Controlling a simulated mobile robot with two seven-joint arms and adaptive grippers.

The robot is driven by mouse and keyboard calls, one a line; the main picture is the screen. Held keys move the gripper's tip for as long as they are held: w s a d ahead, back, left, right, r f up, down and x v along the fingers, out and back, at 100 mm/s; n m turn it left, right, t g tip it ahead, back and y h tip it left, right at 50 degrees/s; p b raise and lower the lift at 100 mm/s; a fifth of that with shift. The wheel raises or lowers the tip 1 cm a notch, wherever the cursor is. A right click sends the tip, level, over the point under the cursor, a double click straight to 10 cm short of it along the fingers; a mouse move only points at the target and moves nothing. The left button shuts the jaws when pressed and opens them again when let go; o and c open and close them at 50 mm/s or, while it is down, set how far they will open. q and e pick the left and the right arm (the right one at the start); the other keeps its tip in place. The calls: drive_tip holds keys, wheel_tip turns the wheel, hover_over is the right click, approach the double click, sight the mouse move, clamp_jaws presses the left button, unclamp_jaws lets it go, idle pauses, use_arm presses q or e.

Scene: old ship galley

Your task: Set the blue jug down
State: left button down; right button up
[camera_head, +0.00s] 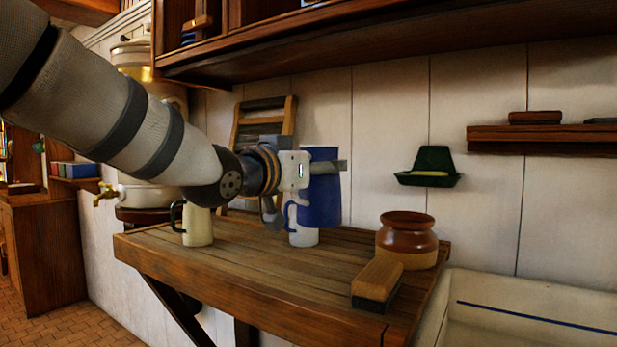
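The blue jug (321,203) is upright at my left gripper (318,168), above the wooden table (215,262). One finger crosses the front of the jug near its upper half. The other finger is hidden, and the gripper appears closed around the jug's body. The jug's base appears clear of the table top. A white mug (303,238) stands on the table, partly hidden behind the jug. My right gripper is not in view.
A cream mug (198,227) with a dark handle stands left on the table. A brown pot (406,238) and a wooden brush (376,282) are at the right. The front middle of the table is bare. A shelf (400,48) overhangs above; a white sink (530,310) lies right.

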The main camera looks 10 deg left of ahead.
use_arm(q)
drive_tip(key=w+a+f, duration=0.8)
drive_tip(key=f, duration=0.3)
drive_tip(key=shift+w+f, duration=0.3)
drive_tip(key=shift+a+f, duration=0.1)
drive_tip(key=c, duration=0.6)
unclamp_jaws()
drive_tip(key=shift+f, duration=0.2)
drive_tip(key=shift+o, duration=0.2)
